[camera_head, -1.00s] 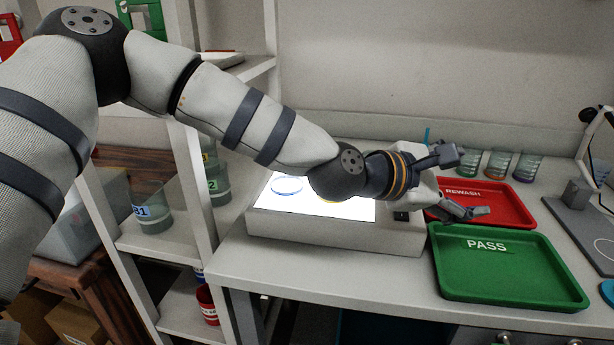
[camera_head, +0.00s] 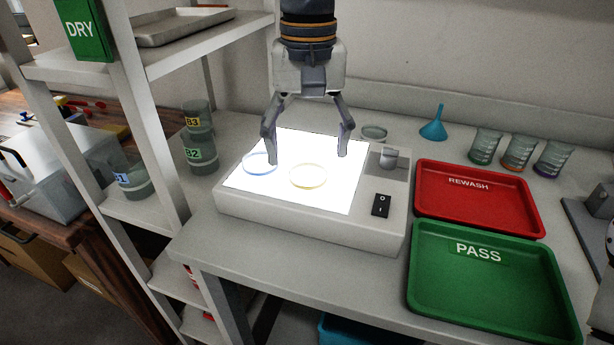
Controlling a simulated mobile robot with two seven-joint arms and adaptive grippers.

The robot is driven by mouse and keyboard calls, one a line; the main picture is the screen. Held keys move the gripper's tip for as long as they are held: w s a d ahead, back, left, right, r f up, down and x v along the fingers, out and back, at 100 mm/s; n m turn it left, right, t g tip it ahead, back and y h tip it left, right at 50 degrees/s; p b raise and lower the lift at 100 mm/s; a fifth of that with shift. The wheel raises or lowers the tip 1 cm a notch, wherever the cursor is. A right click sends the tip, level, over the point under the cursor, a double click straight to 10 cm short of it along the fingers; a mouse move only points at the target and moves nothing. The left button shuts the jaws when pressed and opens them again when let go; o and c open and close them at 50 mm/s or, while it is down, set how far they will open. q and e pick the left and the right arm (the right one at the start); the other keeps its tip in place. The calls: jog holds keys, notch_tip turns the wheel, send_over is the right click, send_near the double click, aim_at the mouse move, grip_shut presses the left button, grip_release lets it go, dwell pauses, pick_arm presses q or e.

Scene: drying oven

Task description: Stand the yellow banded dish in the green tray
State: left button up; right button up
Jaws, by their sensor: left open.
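The yellow banded dish (camera_head: 308,176) lies flat on the lit panel of the light box (camera_head: 300,219). A blue banded dish (camera_head: 260,163) lies to its left on the same panel. The green tray (camera_head: 492,292), marked PASS, is empty on the bench at the lower right. My left gripper (camera_head: 307,158) points down over the panel, open and empty. Its fingers are spread, with the yellow dish below and between them in the picture; whether they touch the panel I cannot tell.
A red tray (camera_head: 478,199) marked REWASH sits directly behind the green one. Several banded beakers (camera_head: 519,152), a blue funnel (camera_head: 434,127) and a clear dish (camera_head: 374,132) stand along the back. A shelf rack (camera_head: 181,120) stands at the left.

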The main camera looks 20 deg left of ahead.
aim_at(309, 175)
pick_arm(q)
notch_tip(309, 175, down, 5)
jog(key=shift+d, duration=0.1)
jog(key=c, duration=1.3)
